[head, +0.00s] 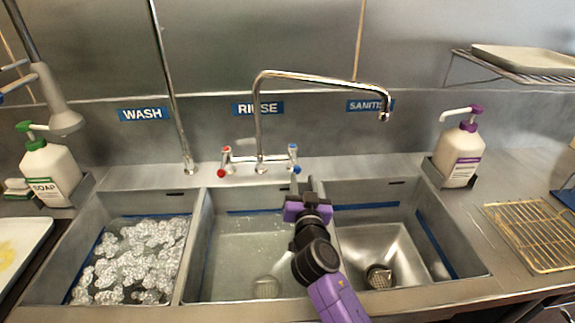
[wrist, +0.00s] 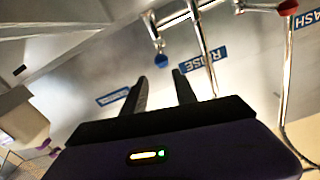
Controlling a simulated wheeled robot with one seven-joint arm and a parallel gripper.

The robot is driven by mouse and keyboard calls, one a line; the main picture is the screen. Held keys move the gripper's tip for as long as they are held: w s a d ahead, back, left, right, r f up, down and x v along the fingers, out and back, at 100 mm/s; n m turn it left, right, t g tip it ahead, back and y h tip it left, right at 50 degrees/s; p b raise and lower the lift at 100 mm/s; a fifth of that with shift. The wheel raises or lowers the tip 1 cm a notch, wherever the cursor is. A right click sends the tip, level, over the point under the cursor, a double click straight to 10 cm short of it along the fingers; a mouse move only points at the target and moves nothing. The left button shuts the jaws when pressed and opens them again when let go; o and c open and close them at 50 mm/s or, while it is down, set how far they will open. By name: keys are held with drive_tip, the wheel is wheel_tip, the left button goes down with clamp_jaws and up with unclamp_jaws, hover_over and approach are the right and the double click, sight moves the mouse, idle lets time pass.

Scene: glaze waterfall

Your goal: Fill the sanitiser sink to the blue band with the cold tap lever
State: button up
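The sanitiser sink (head: 385,240) is the right-hand basin; its bottom and drain strainer (head: 379,275) are bare, with no standing water that I can make out. A blue band (head: 436,243) runs along its walls. The tap spout (head: 320,76) reaches over this sink, and no stream shows at its mouth. The cold tap lever (head: 294,158), blue-ended, is right of the red one. It also shows in the wrist view (wrist: 161,60). My gripper (head: 306,190) is just below and in front of the blue lever, apart from it. Its fingers (wrist: 162,88) are spread and empty.
The wash sink (head: 72,270) holds suds and the rinse sink (head: 205,245) holds clear water. The red lever (head: 225,160) is at the tap's left. A soap bottle (head: 50,172) and a purple-topped bottle (head: 459,155) flank the sinks. A wire rack (head: 535,235) lies at right.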

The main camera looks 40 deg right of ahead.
drive_tip(key=w+f, duration=0.1)
drive_tip(key=f, duration=0.1)
approach(294, 151)
drive_tip(key=x, duration=0.5)
drive_tip(key=shift+c, duration=0.4)
clamp_jaws()
idle(1.2)
